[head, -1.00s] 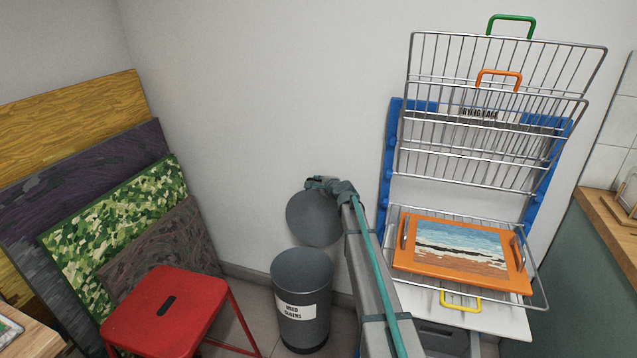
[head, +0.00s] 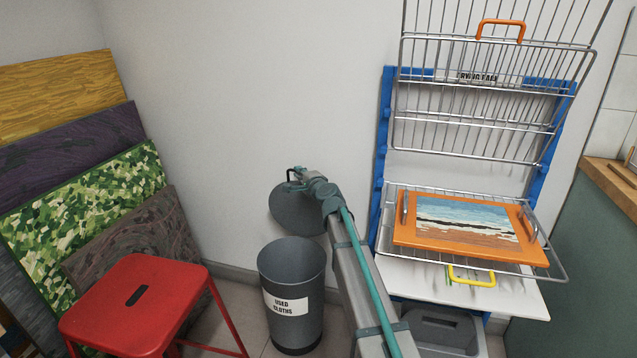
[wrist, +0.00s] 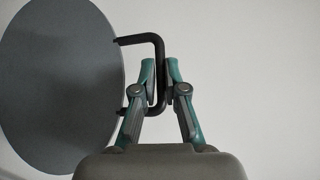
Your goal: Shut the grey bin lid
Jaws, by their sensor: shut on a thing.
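The grey bin (head: 292,268) stands on the floor against the wall, labelled "USED CLOTHS", with its top open. Its round grey lid (head: 296,214) is raised and tilted steeply behind and above the bin's rim. In the wrist view the lid (wrist: 62,85) fills the left side, with a black bar handle (wrist: 155,42) standing out from it. My gripper (wrist: 161,78) is shut on this handle, one teal finger on each side of its bar. In the head view my gripper (head: 296,178) is small, at the lid's top edge; my arm hides part of the lid's right side.
A red stool (head: 140,300) stands left of the bin, close to it. Several boards (head: 95,185) lean on the left wall. A drying rack (head: 385,130) with wire shelves and an orange tray (head: 410,235) stands to the right.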

